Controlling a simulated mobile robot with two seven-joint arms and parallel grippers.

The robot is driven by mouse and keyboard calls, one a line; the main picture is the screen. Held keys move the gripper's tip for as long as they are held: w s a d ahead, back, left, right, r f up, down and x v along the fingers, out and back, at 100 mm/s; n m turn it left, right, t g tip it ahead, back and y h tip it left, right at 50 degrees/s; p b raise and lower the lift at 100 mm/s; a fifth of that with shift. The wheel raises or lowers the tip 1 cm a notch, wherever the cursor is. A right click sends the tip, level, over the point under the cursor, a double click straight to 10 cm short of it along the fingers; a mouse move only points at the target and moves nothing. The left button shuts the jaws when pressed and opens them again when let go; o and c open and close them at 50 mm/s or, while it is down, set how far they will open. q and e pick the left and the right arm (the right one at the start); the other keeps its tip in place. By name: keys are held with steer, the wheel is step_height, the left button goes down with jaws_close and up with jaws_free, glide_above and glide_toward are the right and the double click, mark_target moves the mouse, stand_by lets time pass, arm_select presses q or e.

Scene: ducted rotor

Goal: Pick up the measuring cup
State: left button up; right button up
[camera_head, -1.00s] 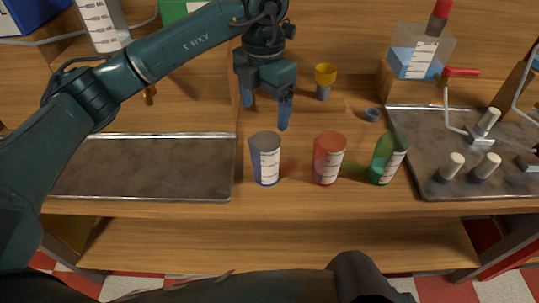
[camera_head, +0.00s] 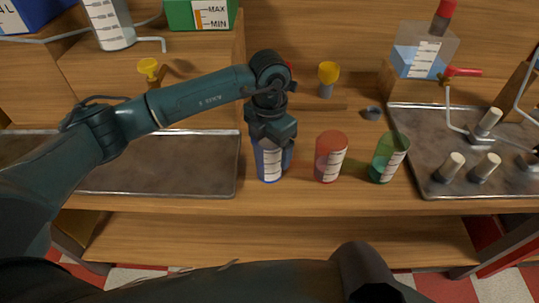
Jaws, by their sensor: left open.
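Three measuring cups with white scale labels stand in a row on the wooden bench. The blue cup (camera_head: 268,168) is on the left, the red cup (camera_head: 330,158) in the middle and the green cup (camera_head: 389,158) on the right. My left gripper (camera_head: 271,150) is open and points down at the blue cup, with its fingers at the cup's sides. The gripper hides the blue cup's rim and upper part. I cannot tell whether the fingers touch it. My right gripper does not show.
A metal tray (camera_head: 160,188) lies at left, and another tray (camera_head: 425,180) at right holds several pegs. A yellow-topped funnel (camera_head: 327,78) and a small grey ring (camera_head: 371,113) are behind the cups. A clear tank (camera_head: 421,54) stands at back right.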

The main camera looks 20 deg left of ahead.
arm_select(q)
steer(key=c, duration=1.1)
step_height(320, 180, up, 10)
steer(key=shift+r+b, duration=0.1)
steer(key=shift+b, duration=0.4)
steer(key=m, duration=0.2)
steer(key=s+a+m, duration=0.1)
steer(key=m, duration=0.1)
steer(key=m+p, duration=0.1)
steer(key=shift+s+a+m, duration=0.2)
steer(key=shift+s+m, duration=0.05)
steer(key=shift+m, duration=0.15)
steer(key=s+a+m+p, duration=0.1)
steer(key=s+m, duration=0.1)
steer(key=m, duration=0.6)
steer(key=s+a+m+p, duration=0.1)
steer(key=s+m, duration=0.2)
steer(key=m, duration=0.5)
steer(key=s+a+f+m+p, duration=0.1)
steer(key=s+a+m+p, duration=0.1)
steer(key=m, duration=0.6)
steer(key=shift+s+a, duration=0.1)
steer(key=shift+s, duration=0.15)
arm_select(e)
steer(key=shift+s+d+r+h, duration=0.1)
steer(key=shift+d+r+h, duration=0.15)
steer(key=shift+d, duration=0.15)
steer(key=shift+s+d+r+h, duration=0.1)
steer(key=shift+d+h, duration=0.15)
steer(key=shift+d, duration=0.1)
